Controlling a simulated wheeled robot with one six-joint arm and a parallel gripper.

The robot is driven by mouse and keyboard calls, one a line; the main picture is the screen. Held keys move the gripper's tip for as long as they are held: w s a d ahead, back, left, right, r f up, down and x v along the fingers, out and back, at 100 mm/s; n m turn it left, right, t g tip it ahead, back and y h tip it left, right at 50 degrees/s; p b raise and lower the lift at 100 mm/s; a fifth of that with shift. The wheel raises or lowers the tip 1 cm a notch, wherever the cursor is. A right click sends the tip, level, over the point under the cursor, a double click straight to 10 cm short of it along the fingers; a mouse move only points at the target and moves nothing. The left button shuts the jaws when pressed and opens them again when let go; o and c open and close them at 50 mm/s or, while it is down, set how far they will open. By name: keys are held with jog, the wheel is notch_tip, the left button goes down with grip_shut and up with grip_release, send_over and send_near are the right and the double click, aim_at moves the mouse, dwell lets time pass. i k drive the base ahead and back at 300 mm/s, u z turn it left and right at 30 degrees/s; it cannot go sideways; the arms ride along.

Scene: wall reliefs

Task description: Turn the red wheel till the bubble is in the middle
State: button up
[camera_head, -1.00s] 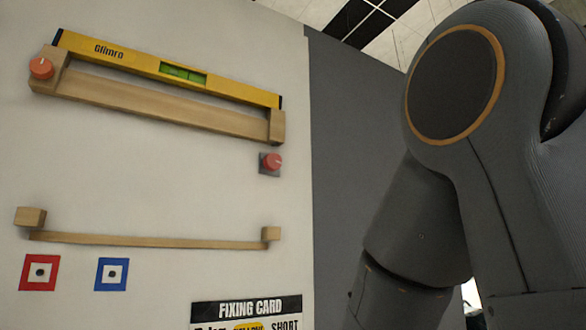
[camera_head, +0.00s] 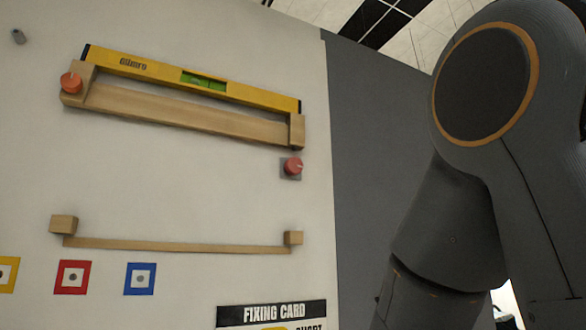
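The yellow spirit level (camera_head: 155,69) rests along the upper wooden shelf (camera_head: 185,110) on the white wall panel, sloping down to the right. Its green vial (camera_head: 204,80) is near the middle of its length; the bubble is too small to place exactly. One red wheel (camera_head: 71,83) is on the shelf's left end block. Another red wheel (camera_head: 292,166) sits on a dark square plate below the shelf's right end. My gripper is not in view; only my arm's links show at the right, apart from both wheels.
A lower wooden shelf (camera_head: 180,245) with end blocks is fixed below. Under it are yellow (camera_head: 7,274), red (camera_head: 73,277) and blue (camera_head: 140,279) square markers and a fixing card (camera_head: 271,314). A grey surface (camera_head: 375,150) lies right of the panel.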

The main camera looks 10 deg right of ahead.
aim_at(294, 166)
jog(key=z, duration=2)
jog(key=k, duration=1.35)
jog(key=u, duration=1.85)
jog(key=i, duration=0.5)
jog(key=z, duration=0.05)
